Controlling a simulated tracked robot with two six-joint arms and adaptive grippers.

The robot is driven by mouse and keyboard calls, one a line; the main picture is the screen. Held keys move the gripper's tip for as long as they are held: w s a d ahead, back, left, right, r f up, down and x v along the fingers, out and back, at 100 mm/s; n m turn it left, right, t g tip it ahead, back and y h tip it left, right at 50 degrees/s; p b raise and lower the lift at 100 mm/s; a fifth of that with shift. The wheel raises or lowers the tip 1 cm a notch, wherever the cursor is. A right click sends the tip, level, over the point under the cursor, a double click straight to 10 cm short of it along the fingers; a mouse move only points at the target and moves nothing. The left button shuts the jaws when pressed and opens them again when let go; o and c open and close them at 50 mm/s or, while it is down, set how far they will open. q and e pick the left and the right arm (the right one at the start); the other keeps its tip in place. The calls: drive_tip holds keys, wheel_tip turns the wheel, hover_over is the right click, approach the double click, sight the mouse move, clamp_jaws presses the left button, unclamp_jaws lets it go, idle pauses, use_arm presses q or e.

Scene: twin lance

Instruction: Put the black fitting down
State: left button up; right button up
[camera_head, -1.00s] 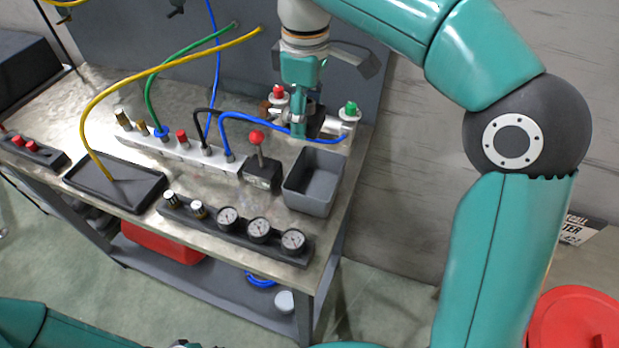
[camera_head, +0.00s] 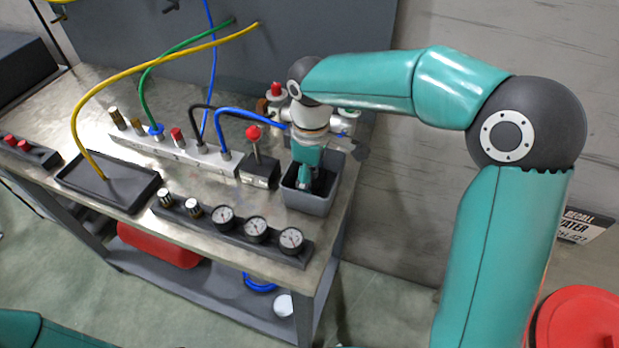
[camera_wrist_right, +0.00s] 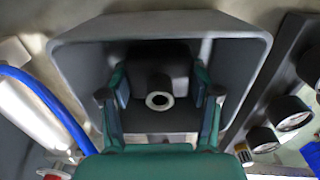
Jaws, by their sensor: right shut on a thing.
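My right gripper (camera_head: 305,184) reaches down into the grey open bin (camera_head: 308,205) at the right end of the bench. In the right wrist view its two teal fingers (camera_wrist_right: 160,98) are shut on the black fitting (camera_wrist_right: 160,82), which has a pale ring around a hole facing the camera. The bin walls (camera_wrist_right: 245,42) surround the fitting and fingertips. Whether the fitting touches the bin floor cannot be told. In the head view the fitting is mostly hidden by the gripper. My left gripper is out of view; only part of its arm shows at the lower left.
A black lever block with a red knob (camera_head: 253,133) stands just left of the bin. A gauge strip (camera_head: 257,229) runs along the front edge. A pale manifold (camera_head: 180,150) with hoses lies behind. A black tray (camera_head: 130,192) holds the yellow hose's end.

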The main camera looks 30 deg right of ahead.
drive_tip(key=shift+f, duration=0.2)
drive_tip(key=o, duration=0.9)
drive_tip(key=shift+f, duration=0.1)
wheel_tip(320, 180, up, 12)
drive_tip(key=shift+r+p, duration=0.1)
drive_tip(key=shift+p, duration=0.65)
